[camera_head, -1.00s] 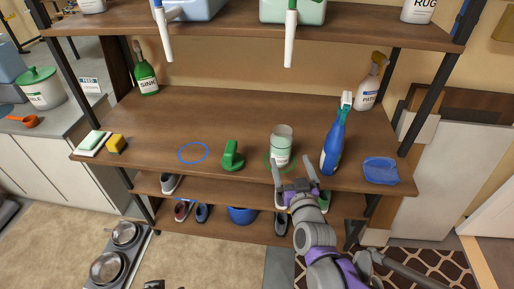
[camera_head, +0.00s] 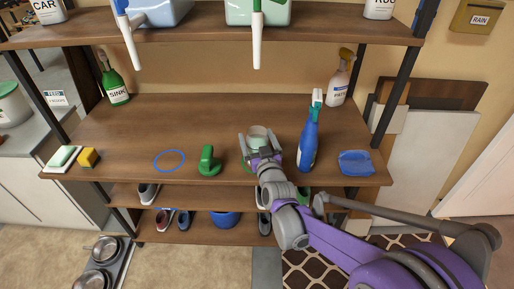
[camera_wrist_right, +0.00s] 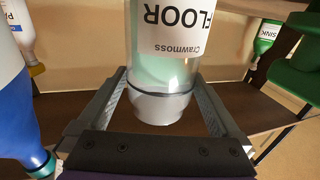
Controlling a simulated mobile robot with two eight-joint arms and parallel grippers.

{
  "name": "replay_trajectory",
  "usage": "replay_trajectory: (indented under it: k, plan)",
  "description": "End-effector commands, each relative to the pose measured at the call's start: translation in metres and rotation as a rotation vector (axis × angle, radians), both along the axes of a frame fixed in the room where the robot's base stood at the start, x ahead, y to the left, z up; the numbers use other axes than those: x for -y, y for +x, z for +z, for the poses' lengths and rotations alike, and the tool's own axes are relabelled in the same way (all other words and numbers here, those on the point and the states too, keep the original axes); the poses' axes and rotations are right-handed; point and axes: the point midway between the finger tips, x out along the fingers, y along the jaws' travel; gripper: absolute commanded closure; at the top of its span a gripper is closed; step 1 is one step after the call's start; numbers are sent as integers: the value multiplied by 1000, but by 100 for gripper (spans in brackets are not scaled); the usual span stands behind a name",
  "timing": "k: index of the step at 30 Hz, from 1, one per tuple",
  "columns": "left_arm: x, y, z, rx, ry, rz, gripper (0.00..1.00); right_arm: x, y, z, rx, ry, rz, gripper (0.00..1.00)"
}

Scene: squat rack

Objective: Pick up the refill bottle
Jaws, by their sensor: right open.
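The refill bottle (camera_head: 258,133) is a clear, pale-green container standing on the main wooden shelf. In the right wrist view the bottle (camera_wrist_right: 163,60) shows a white label reading FLOOR, upside down. My right gripper (camera_head: 259,146) reaches it from the front, with one finger on each side. In the right wrist view my right gripper (camera_wrist_right: 160,85) is open, with the bottle between its fingers and gaps beside its lower part. The gripper hides much of the bottle in the head view. My left gripper is not in view.
A blue spray bottle (camera_head: 309,140) stands close right of my gripper. A green handled object (camera_head: 209,161) stands to the left, beside a blue ring (camera_head: 169,160). A blue cloth (camera_head: 356,163) lies far right. The upper shelf (camera_head: 330,22) with hanging nozzles is overhead.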

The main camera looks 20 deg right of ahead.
Motion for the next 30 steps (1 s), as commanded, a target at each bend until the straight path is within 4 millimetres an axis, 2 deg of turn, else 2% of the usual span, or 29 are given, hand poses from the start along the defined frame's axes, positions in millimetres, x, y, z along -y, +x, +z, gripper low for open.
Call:
replay_trajectory:
  k: [6,7,23,30]
  plan:
    - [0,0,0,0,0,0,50,0,1,0,0,0,0,0]
    - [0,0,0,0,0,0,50,0,1,0,0,0,0,4]
    - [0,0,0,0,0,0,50,0,1,0,1,1,0,99]
    - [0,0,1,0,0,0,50,0,1,5,1,1,0,100]
